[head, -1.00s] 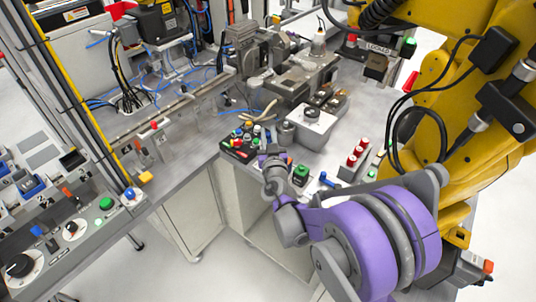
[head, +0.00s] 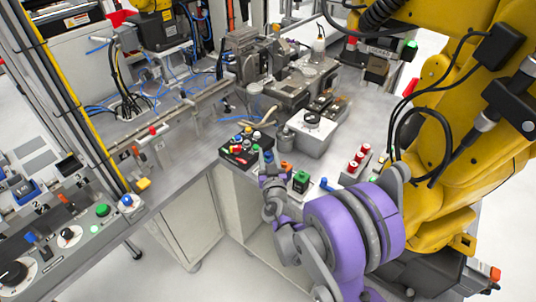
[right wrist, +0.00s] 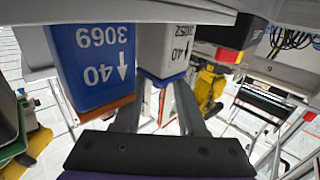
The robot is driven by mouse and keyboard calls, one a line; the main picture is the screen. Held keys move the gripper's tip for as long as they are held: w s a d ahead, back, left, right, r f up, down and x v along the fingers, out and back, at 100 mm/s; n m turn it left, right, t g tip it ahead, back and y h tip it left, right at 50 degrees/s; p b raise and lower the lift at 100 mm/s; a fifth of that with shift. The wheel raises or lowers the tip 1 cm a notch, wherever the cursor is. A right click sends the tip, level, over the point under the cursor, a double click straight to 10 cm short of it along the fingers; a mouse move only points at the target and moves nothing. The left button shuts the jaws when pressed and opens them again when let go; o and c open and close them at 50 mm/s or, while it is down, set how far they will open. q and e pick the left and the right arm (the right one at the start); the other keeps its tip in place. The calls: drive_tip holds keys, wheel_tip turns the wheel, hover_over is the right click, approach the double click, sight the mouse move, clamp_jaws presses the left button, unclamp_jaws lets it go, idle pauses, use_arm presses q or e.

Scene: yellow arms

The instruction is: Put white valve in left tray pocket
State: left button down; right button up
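In the right wrist view, a white block marked with an arrow and 40 (right wrist: 168,48), which looks like the white valve, stands just beyond my right gripper (right wrist: 160,82). The two grey fingers are apart, one toward each side of the block's near end; I cannot tell whether they touch it. A blue block marked 3069 (right wrist: 92,65) stands left of it. In the head view my purple right arm reaches to the bench front, its gripper (head: 266,165) by a dark tray (head: 232,160) of small coloured parts. Its pockets are too small to tell apart. My left gripper is not in view.
A grey box with a round top (head: 311,135) and a vise-like machine (head: 262,60) stand behind. Open floor lies before the bench.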

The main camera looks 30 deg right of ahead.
drive_tip(key=shift+o, duration=0.4)
drive_tip(key=shift+s+r, duration=0.15)
drive_tip(key=shift+r, duration=0.05)
drive_tip(key=v, duration=1.1)
drive_tip(key=shift+s+a+b, duration=0.2)
drive_tip(key=shift+s+b, duration=0.15)
drive_tip(key=shift+b, duration=0.1)
drive_tip(key=shift+f, duration=0.1)
